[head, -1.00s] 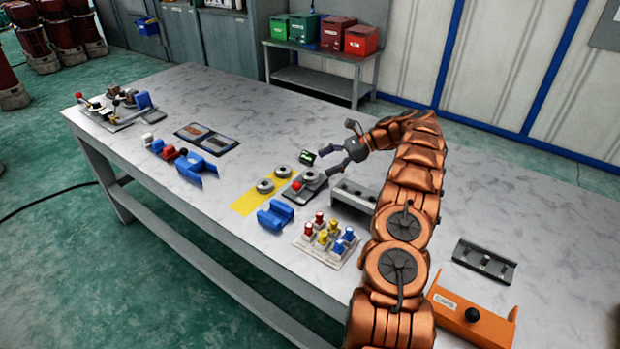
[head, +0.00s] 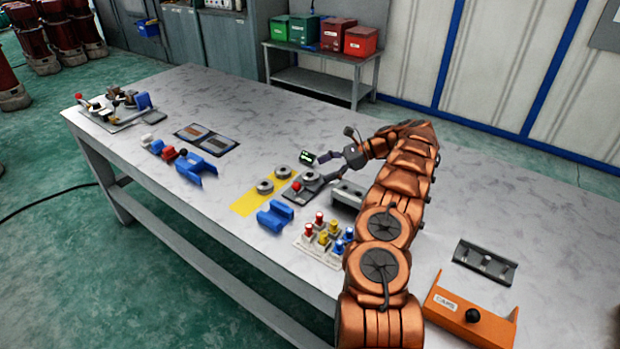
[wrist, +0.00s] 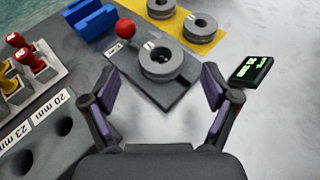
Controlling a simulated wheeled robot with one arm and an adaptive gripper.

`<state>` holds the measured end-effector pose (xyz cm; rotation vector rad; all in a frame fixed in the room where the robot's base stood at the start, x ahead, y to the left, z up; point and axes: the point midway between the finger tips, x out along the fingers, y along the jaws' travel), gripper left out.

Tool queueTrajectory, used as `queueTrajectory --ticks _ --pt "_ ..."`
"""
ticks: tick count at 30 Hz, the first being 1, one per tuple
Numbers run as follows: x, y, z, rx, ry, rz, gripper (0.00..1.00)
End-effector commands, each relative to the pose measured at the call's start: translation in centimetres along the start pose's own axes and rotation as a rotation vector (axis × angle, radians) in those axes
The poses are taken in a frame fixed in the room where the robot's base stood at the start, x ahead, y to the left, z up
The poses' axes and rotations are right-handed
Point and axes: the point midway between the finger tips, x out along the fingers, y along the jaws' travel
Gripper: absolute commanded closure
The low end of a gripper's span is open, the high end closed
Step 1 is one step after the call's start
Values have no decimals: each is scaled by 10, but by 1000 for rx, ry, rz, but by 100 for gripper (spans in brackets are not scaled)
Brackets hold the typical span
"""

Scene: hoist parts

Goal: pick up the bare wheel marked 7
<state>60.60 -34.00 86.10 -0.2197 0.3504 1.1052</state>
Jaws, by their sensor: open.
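Three grey wheels with central holes show. One wheel (wrist: 161,62) sits on a dark plate (wrist: 172,96) beside a red ball knob (wrist: 125,28); it also shows in the head view (head: 309,176). The other two, a nearer wheel (head: 265,187) and a farther wheel (head: 282,172), lie on a yellow mat (head: 243,206); they also show at the top of the wrist view. I cannot read a 7 on any wheel. My gripper (wrist: 158,82) is open and empty, its fingers spread either side of the plate, with the plate's wheel ahead between them.
A small lit display (wrist: 251,68) is by my right finger. A grey block with holes marked 20 mm and 23 mm (wrist: 60,125) is at left. A blue cradle (head: 274,216) and a rack of coloured pegs (head: 325,238) stand close by.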

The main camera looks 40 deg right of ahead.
Motion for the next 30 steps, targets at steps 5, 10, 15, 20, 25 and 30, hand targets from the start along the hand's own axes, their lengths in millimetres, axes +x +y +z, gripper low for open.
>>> queueTrajectory --ticks 5,10,15,20,25,30 --pt "6 0 1 0 -1 2 13" --pt "21 0 3 3 -4 5 13" --pt "39 -1 2 2 -2 2 13" --pt "50 0 1 1 -1 3 13" --pt "53 0 0 0 1 1 13" --pt "52 -1 0 0 1 1 16"
